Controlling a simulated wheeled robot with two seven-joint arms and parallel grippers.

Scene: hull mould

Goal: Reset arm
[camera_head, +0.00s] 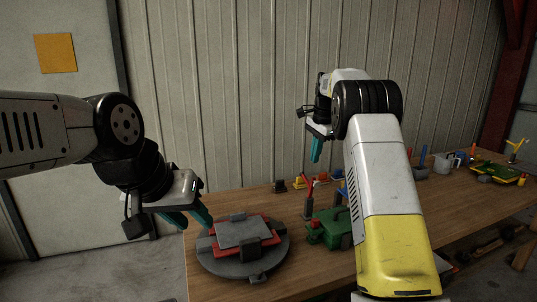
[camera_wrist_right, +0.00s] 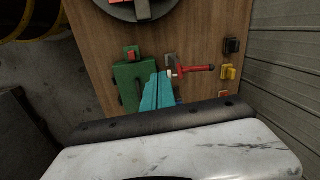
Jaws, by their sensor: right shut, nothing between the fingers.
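My left gripper (camera_head: 194,222) hangs in the head view at the left edge of the table, just left of and above a round grey plate (camera_head: 215,263). Its teal fingers look spread apart with nothing between them. My right gripper (camera_head: 316,158) is raised above the table, pointing down, in the head view. In the right wrist view its teal fingers (camera_wrist_right: 158,95) lie together, shut and empty, in front of a green block (camera_wrist_right: 129,86). A red and grey mould (camera_head: 241,234) sits on the round plate.
The wooden table (camera_head: 300,277) stands against a ribbed wall. The green block (camera_head: 327,226) is right of the plate. A red-handled tool (camera_wrist_right: 197,69) and small black and yellow pieces (camera_wrist_right: 227,71) are near it. Cups and a green tray (camera_head: 497,173) stand far right.

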